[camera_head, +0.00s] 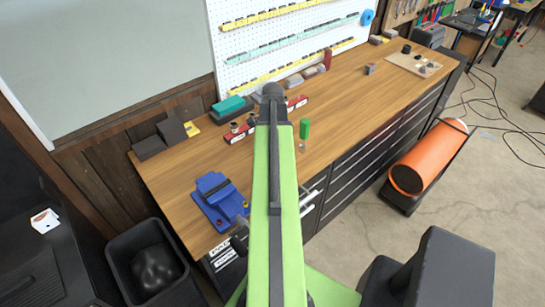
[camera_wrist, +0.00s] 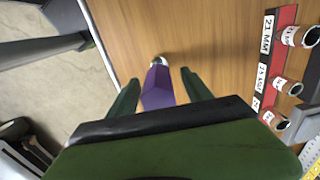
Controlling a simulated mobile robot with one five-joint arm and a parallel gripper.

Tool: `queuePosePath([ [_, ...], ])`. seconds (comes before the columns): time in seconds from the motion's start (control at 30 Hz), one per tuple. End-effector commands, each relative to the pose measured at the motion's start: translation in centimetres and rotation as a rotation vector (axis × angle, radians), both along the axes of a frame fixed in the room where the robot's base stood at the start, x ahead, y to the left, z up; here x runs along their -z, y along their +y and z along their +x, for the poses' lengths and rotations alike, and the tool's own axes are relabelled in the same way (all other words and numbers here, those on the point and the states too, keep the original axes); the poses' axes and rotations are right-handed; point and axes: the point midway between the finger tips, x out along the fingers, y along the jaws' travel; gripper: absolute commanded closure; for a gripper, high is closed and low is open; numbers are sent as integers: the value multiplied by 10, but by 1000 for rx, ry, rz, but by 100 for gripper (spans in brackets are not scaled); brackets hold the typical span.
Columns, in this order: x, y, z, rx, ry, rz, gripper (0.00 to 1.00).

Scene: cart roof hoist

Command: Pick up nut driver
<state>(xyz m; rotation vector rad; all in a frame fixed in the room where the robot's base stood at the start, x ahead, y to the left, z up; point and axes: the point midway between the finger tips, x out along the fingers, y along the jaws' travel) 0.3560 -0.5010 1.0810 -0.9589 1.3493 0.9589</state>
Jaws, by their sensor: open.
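A purple faceted handle (camera_wrist: 158,88) with a pale, shiny end shows in the wrist view, over the wooden bench top; it appears to be the nut driver. My gripper (camera_wrist: 157,80) is open, with one dark green finger on each side of the handle. Gaps show between the handle and both fingers. The near end of the handle is hidden behind my gripper's body. I cannot make out the purple handle in the head view, where my arm covers part of the bench.
A red socket rail (camera_wrist: 270,80) with several sockets lies to the right in the wrist view. The right bench top is largely clear.

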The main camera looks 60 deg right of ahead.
Motion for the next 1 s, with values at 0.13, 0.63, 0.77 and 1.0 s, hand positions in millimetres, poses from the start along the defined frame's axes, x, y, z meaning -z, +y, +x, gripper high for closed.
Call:
queuePosePath([
  [0.13,34,1,-1,0,0,0,42],
  [0.63,33,1,-1,-1,0,0,71],
  [0.77,33,1,-1,-1,0,0,88],
  [1.0,33,1,-1,-2,0,0,100],
])
